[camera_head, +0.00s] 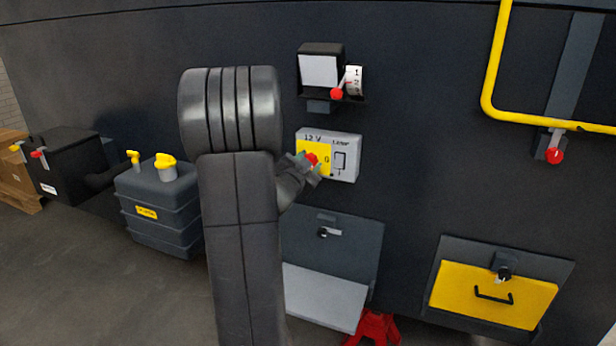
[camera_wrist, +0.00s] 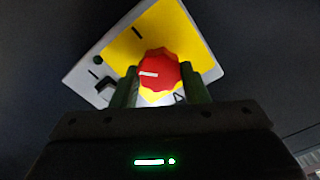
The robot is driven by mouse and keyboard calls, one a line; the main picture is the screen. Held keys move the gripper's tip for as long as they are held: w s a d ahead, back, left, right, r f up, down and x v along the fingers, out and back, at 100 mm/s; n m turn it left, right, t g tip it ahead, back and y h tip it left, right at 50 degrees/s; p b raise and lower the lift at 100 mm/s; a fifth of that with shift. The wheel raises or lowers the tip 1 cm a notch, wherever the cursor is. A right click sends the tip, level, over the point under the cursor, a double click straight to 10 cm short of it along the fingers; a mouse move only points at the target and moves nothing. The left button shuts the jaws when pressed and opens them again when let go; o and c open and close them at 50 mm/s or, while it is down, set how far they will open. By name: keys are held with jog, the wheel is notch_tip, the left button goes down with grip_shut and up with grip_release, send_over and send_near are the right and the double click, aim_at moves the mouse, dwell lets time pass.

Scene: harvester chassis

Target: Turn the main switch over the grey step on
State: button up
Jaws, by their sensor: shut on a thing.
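The main switch is a red rotary knob (camera_head: 312,159) on a yellow plate of a light grey box (camera_head: 344,170) marked "12 V", above the grey step (camera_head: 322,297). In the wrist view the red knob (camera_wrist: 158,69) sits between the two dark green fingers of my gripper (camera_wrist: 159,84), which is shut on it. A white line on the knob points left in that tilted view. In the head view my gripper (camera_head: 306,169) reaches the knob from the left, and my arm hides part of the box's surroundings.
A small box with a red-tipped lever (camera_head: 337,93) and a "1, 2" scale is above the switch. A yellow rail (camera_head: 490,80) and a red-knobbed lever (camera_head: 555,155) are to the right. A yellow flap (camera_head: 490,295) is at lower right, a grey tank (camera_head: 160,215) at left.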

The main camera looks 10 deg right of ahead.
jog(key=shift+d+f+m+b, duration=0.1)
jog(key=shift+m+b, duration=1.7)
jog(key=shift+m, duration=0.3)
jog(key=shift+f+m+b, duration=0.1)
jog(key=shift+m+b, duration=1.7)
jog(key=shift+m, duration=0.3)
jog(key=o, duration=1)
jog(key=shift+c, duration=0.2)
jog(key=shift+s, duration=0.15)
jog(key=v, duration=1.3)
jog(key=shift+s+a, duration=0.25)
jog(key=shift+a, duration=0.05)
jog(key=shift+d, duration=0.1)
